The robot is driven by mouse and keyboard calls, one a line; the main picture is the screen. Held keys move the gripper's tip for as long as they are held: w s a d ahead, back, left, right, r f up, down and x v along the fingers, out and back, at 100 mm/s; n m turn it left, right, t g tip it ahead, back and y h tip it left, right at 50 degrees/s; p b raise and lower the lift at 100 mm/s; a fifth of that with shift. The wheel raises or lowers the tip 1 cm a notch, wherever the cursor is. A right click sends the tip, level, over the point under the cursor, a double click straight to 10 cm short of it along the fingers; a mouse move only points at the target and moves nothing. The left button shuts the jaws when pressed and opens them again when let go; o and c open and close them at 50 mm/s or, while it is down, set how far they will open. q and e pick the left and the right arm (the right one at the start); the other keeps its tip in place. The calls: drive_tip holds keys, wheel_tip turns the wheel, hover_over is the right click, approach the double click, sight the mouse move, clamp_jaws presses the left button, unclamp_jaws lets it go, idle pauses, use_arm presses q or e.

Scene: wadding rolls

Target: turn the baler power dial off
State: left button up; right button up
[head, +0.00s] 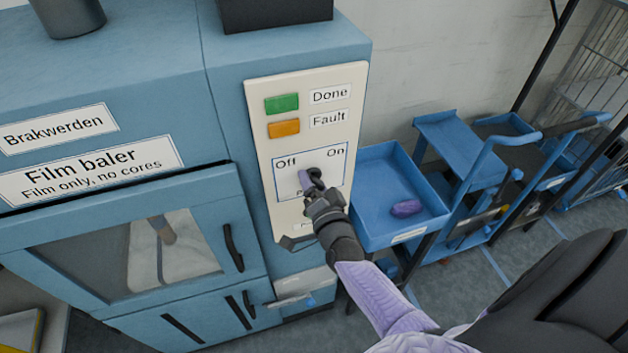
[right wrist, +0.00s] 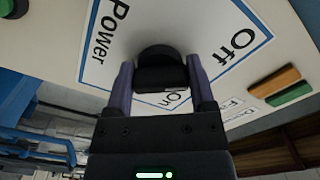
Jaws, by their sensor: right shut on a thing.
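The power dial (head: 316,176) is a black knob on the baler's cream control panel (head: 351,82), inside a blue-outlined square marked Off at left and On at right. My right gripper (head: 310,184) reaches up to it from below. In the right wrist view the dial (right wrist: 157,55) sits between the two purple fingers of my right gripper (right wrist: 160,82), which is shut on it. Which way the dial points cannot be told. My left gripper is not in view.
A green Done lamp (head: 282,103) and an orange Fault lamp (head: 284,128) sit above the dial. The blue film baler (head: 130,70) has a windowed door at left. A blue tray (head: 372,165) holding a purple thing (head: 406,208) stands close right of my gripper, beside a blue trolley (head: 478,185).

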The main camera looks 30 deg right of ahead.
drive_tip(key=shift+f+n, duration=0.1)
drive_tip(key=shift+n, duration=0.5)
drive_tip(key=o, duration=1.2)
drive_tip(key=p+v, duration=0.1)
drive_tip(key=v, duration=0.9)
drive_tip(key=shift+p, duration=0.3)
drive_tip(key=shift+d, duration=0.1)
